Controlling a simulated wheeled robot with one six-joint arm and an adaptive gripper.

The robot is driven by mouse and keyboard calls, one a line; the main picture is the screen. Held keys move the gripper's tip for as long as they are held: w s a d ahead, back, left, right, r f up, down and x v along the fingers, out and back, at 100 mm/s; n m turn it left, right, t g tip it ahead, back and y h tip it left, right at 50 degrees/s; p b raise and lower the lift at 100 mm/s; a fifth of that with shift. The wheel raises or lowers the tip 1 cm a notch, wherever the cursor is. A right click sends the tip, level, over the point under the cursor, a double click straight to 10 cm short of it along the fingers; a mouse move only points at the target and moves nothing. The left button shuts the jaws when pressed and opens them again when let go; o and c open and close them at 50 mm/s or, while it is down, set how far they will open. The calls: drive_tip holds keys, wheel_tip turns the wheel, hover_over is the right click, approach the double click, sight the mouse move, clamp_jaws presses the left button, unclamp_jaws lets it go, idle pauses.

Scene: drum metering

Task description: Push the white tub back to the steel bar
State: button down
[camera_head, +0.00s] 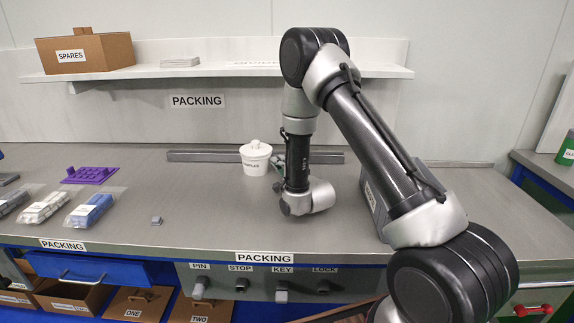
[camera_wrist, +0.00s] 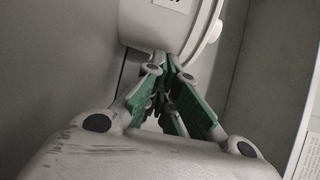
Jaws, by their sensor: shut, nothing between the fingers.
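The white tub (camera_head: 256,161) stands upright, lid on, on the grey worktop in front of the steel bar (camera_head: 214,156). The bar runs left to right behind it; I cannot tell whether a gap is left between them. My gripper (camera_head: 277,161) is at the tub's right side, low over the worktop, partly hidden by my wrist. In the wrist view the tub (camera_wrist: 160,28) fills the top middle, its label at the upper edge. My gripper (camera_wrist: 168,72) is shut and empty, its tips at or very close to the tub's wall; contact is unclear.
A shelf (camera_head: 215,72) with a SPARES box (camera_head: 84,53) hangs above. The worktop in front of the tub is clear.

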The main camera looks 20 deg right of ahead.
drive_tip(key=shift+a, duration=0.1)
drive_tip(key=shift+w+a, duration=0.55)
drive_tip(key=shift+a, duration=0.25)
drive_tip(key=shift+d, duration=0.1)
